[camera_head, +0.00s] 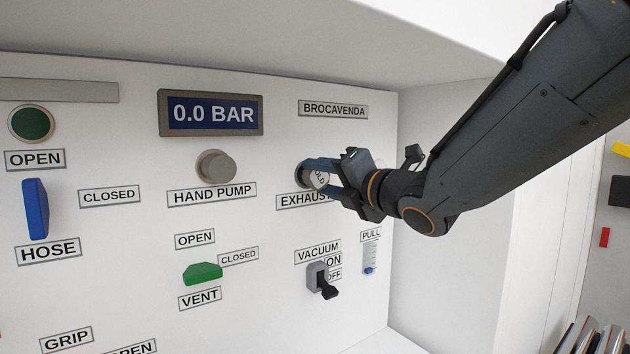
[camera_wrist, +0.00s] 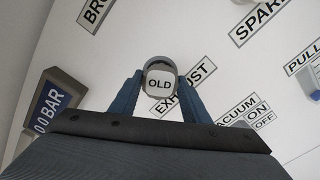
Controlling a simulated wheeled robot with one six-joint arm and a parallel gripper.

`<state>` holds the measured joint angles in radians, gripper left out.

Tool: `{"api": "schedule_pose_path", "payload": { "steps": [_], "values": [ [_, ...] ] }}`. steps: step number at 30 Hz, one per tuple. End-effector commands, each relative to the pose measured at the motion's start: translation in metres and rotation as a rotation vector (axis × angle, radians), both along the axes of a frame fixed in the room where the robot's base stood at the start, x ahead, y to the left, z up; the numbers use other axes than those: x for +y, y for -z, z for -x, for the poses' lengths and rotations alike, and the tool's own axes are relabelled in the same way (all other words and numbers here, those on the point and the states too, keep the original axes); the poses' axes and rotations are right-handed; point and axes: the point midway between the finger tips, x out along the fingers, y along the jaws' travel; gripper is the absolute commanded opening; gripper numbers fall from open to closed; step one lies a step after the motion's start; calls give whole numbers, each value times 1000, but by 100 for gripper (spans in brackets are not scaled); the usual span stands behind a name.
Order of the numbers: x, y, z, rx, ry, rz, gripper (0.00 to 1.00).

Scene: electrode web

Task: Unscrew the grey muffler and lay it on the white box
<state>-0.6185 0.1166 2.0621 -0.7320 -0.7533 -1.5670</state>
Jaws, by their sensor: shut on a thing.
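The grey muffler (camera_head: 319,179) sits at the port above the EXHAUST label on the white panel. It bears the word OLD on its end face. It also shows in the wrist view (camera_wrist: 160,84), between the two blue fingers. My gripper (camera_head: 322,178) is shut on the muffler, with one finger on each side of it. In the wrist view my gripper (camera_wrist: 160,92) points straight at the panel. The fingers and the muffler's own body hide how it meets the panel. I cannot make out a white box in either view.
The panel carries a HAND PUMP knob (camera_head: 215,166), a green VENT handle (camera_head: 203,272), a VACUUM switch (camera_head: 321,280) below my gripper and a blue HOSE handle (camera_head: 36,209). The display (camera_head: 211,113) reads 0.0 BAR. A side wall (camera_head: 450,270) stands to the right.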

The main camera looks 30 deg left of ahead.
Motion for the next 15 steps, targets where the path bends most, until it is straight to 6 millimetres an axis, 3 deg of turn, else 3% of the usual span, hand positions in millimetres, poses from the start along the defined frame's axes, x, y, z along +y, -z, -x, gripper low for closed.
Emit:
{"api": "schedule_pose_path", "payload": {
  "steps": [15],
  "values": [
    [-1, 0, -1, -65, 2, 33, 14]
  ]
}}
